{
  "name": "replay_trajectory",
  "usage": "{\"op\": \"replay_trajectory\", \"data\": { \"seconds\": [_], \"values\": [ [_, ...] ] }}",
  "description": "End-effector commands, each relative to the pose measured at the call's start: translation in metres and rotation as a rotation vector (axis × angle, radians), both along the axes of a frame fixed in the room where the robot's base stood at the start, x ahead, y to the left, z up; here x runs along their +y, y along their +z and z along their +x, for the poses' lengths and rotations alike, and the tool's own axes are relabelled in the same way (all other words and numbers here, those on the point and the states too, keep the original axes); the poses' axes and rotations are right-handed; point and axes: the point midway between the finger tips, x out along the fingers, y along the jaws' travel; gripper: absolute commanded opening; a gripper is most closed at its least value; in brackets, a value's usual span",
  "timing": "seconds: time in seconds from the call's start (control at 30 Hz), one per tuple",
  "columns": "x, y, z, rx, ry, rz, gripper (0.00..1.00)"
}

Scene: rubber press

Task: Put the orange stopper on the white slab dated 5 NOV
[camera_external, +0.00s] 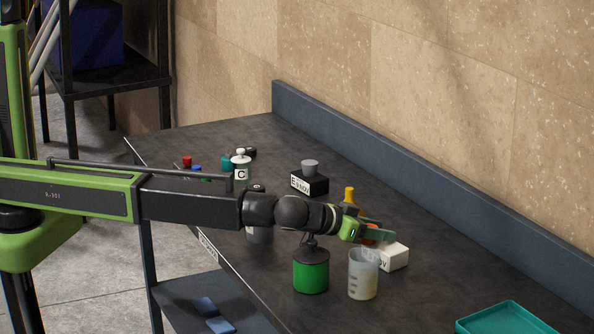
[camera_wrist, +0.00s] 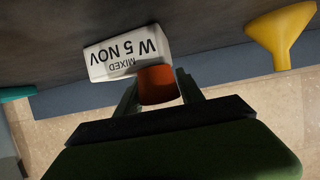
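The orange stopper (camera_wrist: 158,86) sits between the two fingers of my gripper (camera_wrist: 159,92), which appear closed on its sides. In the external view the stopper (camera_external: 369,240) shows partly behind the green fingers of my gripper (camera_external: 380,235). The white slab (camera_wrist: 127,54) reads "MIXED W 5 NOV" in the wrist view, upside down, and lies just beyond the stopper. In the external view this slab (camera_external: 396,258) lies on the bench below and right of the fingers. Its top looks bare; whether the stopper touches it I cannot tell.
A graduated beaker (camera_external: 363,275) and a green container (camera_external: 311,272) stand in front of the slab. A yellow funnel-like piece (camera_wrist: 285,32) is nearby. A black block (camera_external: 310,184) marked 9 NOV bears a grey stopper (camera_external: 310,167). A teal tray (camera_external: 505,320) lies at lower right.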

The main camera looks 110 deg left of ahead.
Motion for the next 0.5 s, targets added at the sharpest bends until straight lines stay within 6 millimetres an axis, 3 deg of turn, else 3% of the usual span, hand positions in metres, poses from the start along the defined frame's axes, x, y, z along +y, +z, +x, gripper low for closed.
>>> {"op": "replay_trajectory", "data": {
  "seconds": [0.13,0.5],
  "values": [
    [0.0000,0.0005,0.0000,0.000,0.000,0.000,0.63],
    [-0.0037,0.0081,-0.0043,0.000,-0.001,0.000,0.63]
  ]
}}
